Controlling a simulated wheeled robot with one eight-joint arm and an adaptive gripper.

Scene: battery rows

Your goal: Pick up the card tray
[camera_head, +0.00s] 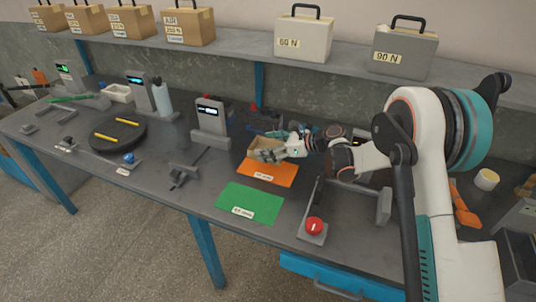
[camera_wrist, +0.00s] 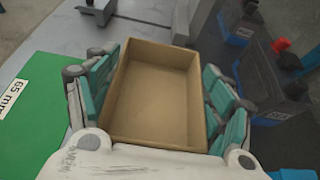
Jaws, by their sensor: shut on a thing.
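The card tray is an open, empty brown cardboard box. In the wrist view the tray (camera_wrist: 158,93) fills the middle, with its inside bare. My gripper (camera_wrist: 160,88) is shut on it, with teal finger pads against its left and right walls. In the head view the tray (camera_head: 257,150) is at the back edge of the orange mat (camera_head: 268,173), and my gripper (camera_head: 268,152) reaches it from the right. My gripper hides part of it. I cannot tell whether the tray rests on the mat or is raised off it.
A green mat (camera_head: 250,204) lies in front of the orange one; its label reads 65 mm in the wrist view. A red button (camera_head: 314,226) stands to the right. A grey display stand (camera_head: 210,116) is to the left. Dark battery-like blocks (camera_wrist: 278,95) stand close to the tray's right.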

